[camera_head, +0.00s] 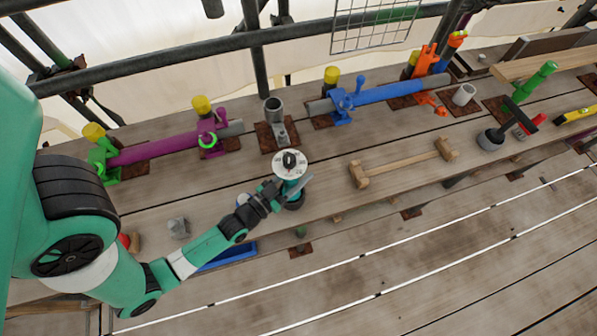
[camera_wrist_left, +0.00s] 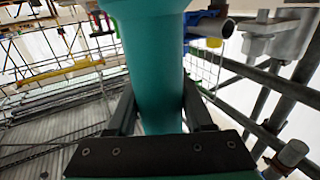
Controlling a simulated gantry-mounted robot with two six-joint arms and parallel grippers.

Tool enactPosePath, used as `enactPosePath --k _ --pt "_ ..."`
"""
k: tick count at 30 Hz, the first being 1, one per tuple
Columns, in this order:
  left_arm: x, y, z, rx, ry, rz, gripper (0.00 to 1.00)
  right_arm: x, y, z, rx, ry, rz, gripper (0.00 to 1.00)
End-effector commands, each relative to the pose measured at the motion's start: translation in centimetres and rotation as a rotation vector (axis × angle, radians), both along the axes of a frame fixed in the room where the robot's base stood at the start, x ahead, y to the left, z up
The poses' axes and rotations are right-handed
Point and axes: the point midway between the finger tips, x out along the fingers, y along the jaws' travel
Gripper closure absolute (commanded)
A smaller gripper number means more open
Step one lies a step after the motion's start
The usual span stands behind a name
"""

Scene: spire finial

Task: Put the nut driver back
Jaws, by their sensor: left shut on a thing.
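My left gripper (camera_head: 280,192) is shut around an upright teal tool with a pale round top and a dark centre (camera_head: 291,164), which looks to be the nut driver. In the left wrist view its teal shaft (camera_wrist_left: 155,75) stands between the two black fingers (camera_wrist_left: 158,112) and widens above them. A dark round part (camera_head: 294,202) shows under the tool at the bench's front edge. I cannot tell whether it belongs to the tool or is a holder, or whether the tool touches the bench. My right gripper is in neither view.
A grey upright tube (camera_head: 273,109) stands behind the tool. A purple clamped pipe (camera_head: 165,149) and a blue one (camera_head: 395,92) lie along the back. A blue tray (camera_head: 230,256) sits below my forearm.

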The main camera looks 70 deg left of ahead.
Motion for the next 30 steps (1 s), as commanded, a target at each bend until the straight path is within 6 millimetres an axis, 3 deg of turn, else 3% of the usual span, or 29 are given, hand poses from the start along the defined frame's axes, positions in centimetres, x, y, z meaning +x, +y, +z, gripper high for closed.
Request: enactPosePath --k 11,12,17,18,24,27,30 --pt "0.07 0.03 -0.20 0.003 -0.006 0.000 1.00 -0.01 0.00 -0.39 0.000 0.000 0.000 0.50" --pt "0.07 0.03 -0.20 0.003 -0.006 0.000 0.47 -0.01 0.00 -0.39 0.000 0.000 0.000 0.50" --pt "0.05 0.02 -0.29 0.002 -0.005 0.000 0.18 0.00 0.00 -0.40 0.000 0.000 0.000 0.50" --pt "0.04 0.02 -0.31 0.002 -0.004 0.000 0.14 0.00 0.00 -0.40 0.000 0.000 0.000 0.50" --pt "0.02 0.01 -0.39 0.001 -0.002 0.000 0.14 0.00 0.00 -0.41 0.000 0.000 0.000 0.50" --pt "-0.03 -0.01 -0.61 -0.001 0.003 0.000 0.00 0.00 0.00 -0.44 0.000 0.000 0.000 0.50" --pt "-0.02 -0.01 -0.56 -0.001 0.002 0.000 0.00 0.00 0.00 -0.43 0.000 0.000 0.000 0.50"
